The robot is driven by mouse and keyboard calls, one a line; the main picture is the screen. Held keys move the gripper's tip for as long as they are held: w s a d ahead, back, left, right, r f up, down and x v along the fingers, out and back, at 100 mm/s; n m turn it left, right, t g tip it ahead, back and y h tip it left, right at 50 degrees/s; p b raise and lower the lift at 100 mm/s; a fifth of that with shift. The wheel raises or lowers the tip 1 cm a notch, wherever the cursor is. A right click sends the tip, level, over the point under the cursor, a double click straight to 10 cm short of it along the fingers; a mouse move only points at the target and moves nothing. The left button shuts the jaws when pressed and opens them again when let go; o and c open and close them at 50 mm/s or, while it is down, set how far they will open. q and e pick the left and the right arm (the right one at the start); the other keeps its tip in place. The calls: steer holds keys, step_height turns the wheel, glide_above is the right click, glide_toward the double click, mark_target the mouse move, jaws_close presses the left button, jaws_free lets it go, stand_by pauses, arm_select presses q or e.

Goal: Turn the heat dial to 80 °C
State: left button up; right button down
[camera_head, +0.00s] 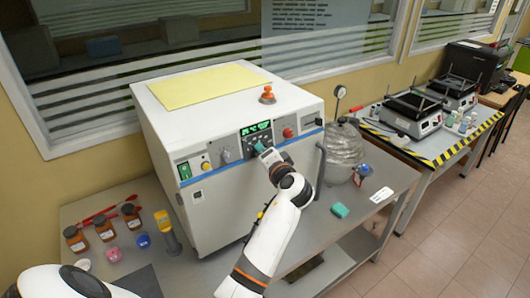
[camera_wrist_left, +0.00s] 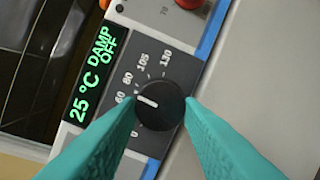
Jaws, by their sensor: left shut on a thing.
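The heat dial (camera_wrist_left: 160,104) is a round black knob on a dark scale plate marked with numbers including 60, 80, 105 and 130. Its white pointer line faces roughly the 60 mark. The green display (camera_wrist_left: 95,75) beside it reads 25 °C and DAMP OFF. My left gripper (camera_wrist_left: 163,108) has its teal fingers on opposite sides of the dial, shut on it. In the head view my left gripper (camera_head: 266,154) is at the front panel of the white oven (camera_head: 222,195) and hides the dial. My right gripper is not in view.
Brown bottles (camera_head: 104,228) and a yellow handheld device (camera_head: 167,232) stand at left on the grey table (camera_head: 378,208).

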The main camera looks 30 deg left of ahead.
arm_select(q)
steer(key=shift+a+r+m, duration=0.1)
steer(key=shift+r+m, duration=0.15)
steer(key=shift+m, duration=0.75)
steer(key=o, duration=0.9)
steer(key=shift+o, duration=0.5)
steer(key=shift+w+a+f, duration=0.1)
steer(key=shift+f, duration=0.1)
